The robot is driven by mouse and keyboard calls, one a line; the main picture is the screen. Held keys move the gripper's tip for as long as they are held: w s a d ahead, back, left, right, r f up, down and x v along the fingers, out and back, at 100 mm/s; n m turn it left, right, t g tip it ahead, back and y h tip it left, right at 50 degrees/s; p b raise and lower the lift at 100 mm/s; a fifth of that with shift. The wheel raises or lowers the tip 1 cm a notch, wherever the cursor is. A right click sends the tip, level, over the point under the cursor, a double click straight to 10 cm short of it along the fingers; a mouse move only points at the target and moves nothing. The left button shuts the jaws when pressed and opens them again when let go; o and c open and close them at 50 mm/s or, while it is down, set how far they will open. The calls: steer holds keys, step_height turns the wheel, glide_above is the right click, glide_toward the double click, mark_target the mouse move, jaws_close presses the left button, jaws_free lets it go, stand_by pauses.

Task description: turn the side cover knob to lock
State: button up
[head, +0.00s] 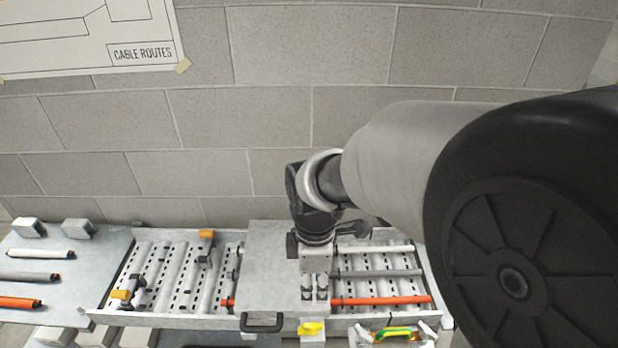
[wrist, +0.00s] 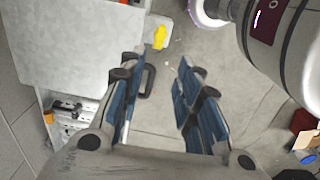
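A flat light grey cover (head: 270,265) lies over the middle of the tray, and its plate also fills the upper left of the wrist view (wrist: 85,45). A yellow knob (head: 311,328) sits at the cover's front edge, right of a black handle (head: 261,323). In the wrist view the yellow knob (wrist: 160,37) is beyond the fingertips, and the handle (wrist: 148,82) shows between the fingers. My gripper (head: 315,294) hangs over the right part of the cover, pointing down. In the wrist view my gripper (wrist: 155,75) is open and empty, apart from the knob.
The tray (head: 150,272) holds cables and orange-tipped clamps (head: 206,245). Loose cable pieces (head: 35,253) lie on the left bench. A green and yellow tool (head: 395,333) is at the front right. A block wall (head: 230,130) stands behind. Open floor (wrist: 235,95) lies in front.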

mark_target(313, 323)
step_height(313, 323, down, 17)
steer(key=shift+f, duration=0.1)
stand_by(0.3)
jaws_close()
stand_by(0.4)
